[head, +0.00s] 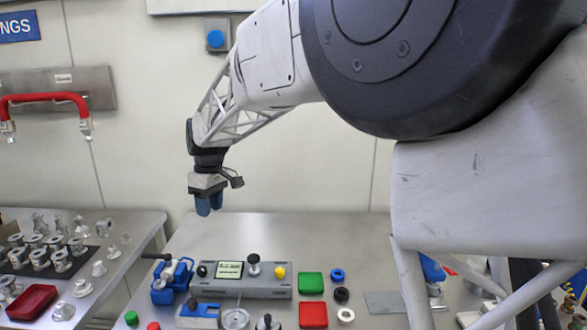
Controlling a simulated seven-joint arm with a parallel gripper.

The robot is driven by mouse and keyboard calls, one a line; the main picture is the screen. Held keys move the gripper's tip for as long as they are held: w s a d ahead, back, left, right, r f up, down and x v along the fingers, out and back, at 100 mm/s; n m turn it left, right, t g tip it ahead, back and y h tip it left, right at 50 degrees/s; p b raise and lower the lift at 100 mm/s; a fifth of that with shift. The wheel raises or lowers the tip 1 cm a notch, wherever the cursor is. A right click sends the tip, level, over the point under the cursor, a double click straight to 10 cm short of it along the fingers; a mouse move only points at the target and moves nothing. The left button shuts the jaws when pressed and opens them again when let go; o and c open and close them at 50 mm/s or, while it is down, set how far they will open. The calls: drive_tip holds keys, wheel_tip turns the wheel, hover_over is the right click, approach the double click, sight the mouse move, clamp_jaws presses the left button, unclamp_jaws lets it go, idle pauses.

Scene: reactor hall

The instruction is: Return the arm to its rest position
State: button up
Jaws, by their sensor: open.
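My gripper (209,205) hangs from the end of my arm in the head view, pointing down, with blue fingertips. It is above the rear left part of the workbench (325,235), clear of everything on it. Nothing shows between the fingers. My arm reaches in from the upper right and its large dark joint hides much of the right side of the view.
Under the gripper stand a blue vise (172,281) and a grey control box (240,278) with knobs. Green (311,283) and red (313,315) trays and several rings lie to the right. A left table (120,262) holds metal fittings. The bench's rear is bare.

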drive_tip(key=s+d+r+m+t, duration=0.1)
drive_tip(key=s+d+m, duration=0.1)
drive_tip(key=s+d, duration=0.45)
drive_tip(key=s+d+r+m, duration=0.1)
drive_tip(key=s+d+m, duration=0.25)
drive_tip(key=d, duration=0.65)
drive_tip(key=s+d+r+m+t, duration=0.1)
drive_tip(key=s+d+r, duration=0.1)
drive_tip(key=s+d, duration=0.5)
drive_tip(key=s+d+f+m, duration=0.3)
drive_tip(key=s+d+f, duration=0.1)
drive_tip(key=s+d, duration=0.4)
drive_tip(key=s+d+f+m+t, duration=0.1)
drive_tip(key=s+d+f+m, duration=0.3)
drive_tip(key=s+d, duration=0.4)
drive_tip(key=s, duration=0.4)
drive_tip(key=shift+s+d+t+h, duration=0.2)
drive_tip(key=shift+d+t+h, duration=0.1)
